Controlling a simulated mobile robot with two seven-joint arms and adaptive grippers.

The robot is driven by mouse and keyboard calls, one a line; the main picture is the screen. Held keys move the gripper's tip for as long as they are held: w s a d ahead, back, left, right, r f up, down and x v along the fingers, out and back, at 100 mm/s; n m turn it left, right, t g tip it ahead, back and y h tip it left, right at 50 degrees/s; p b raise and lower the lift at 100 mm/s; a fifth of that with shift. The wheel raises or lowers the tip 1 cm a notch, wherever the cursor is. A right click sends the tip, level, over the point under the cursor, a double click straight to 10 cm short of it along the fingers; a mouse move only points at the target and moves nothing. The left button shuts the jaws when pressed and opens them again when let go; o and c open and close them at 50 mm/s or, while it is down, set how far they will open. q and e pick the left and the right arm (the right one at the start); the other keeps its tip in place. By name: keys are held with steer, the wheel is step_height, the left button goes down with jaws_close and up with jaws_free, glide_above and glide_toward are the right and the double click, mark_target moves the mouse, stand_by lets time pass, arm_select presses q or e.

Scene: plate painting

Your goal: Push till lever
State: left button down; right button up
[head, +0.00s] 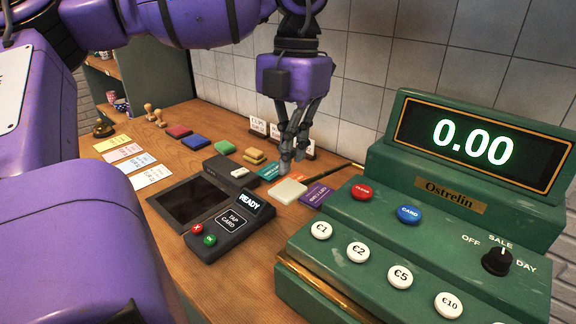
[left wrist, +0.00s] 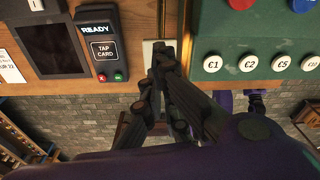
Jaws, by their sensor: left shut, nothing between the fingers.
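The green till (head: 420,225) stands at the right of the counter; its display reads 0.00. A thin dark rod (head: 340,164) lies or sticks out by the till's back left side; I cannot tell whether it is the lever. My left gripper (head: 292,165) is shut and empty, pointing down left of the till, above the counter behind a pale block (head: 289,191). In the left wrist view the shut fingertips (left wrist: 164,50) are beside the till's left edge (left wrist: 199,70); no lever shows clearly there. My right gripper is not in view.
A card reader (head: 229,227) reading READY and a dark tray-like panel (head: 189,200) are left of the till. A tiled wall (head: 355,70) closes the back.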

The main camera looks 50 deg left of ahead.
arm_select(q)
step_height(320, 180, down, 3)
steer(key=shift+s, duration=0.15)
steer(key=shift+f, duration=0.4)
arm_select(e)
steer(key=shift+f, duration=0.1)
arm_select(q)
steer(key=shift+f+b, duration=0.35)
steer(key=shift+f, duration=1.55)
steer(key=w+b, duration=0.3)
steer(key=b, duration=0.1)
step_height(320, 180, up, 13)
glide_above(288, 187)
steer(key=w+a, duration=0.1)
steer(key=w, duration=0.3)
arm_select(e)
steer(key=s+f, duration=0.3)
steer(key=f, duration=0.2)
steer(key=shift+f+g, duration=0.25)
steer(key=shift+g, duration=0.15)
